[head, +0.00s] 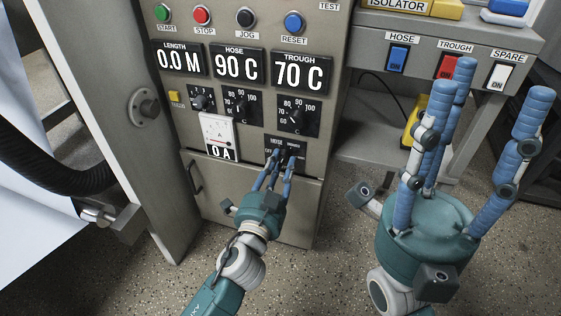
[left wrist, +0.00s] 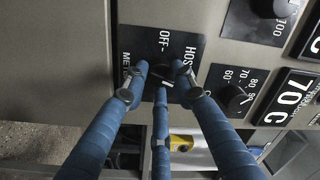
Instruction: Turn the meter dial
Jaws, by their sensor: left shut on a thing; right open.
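The meter dial (left wrist: 163,70) is a dark knob on a black plate (left wrist: 185,38) marked METER, OFF and HOSE in the left wrist view. In the head view the plate (head: 271,144) is low on the grey panel, right of the white ammeter (head: 218,131). My left gripper (head: 281,157) reaches it from below, its three blue fingers closed around the knob. The fingertips (left wrist: 161,76) hide most of the knob, so its pointing direction is unclear. My right gripper (head: 490,105) is open and empty, fingers up, at the right, away from the panel.
Hose and trough knobs (head: 298,117) sit just above the plate. Push buttons (head: 202,16) line the panel's top. A switch box (head: 445,55) with hose, trough and spare switches stands right, behind my right gripper. A black hose (head: 60,175) and paper are at left.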

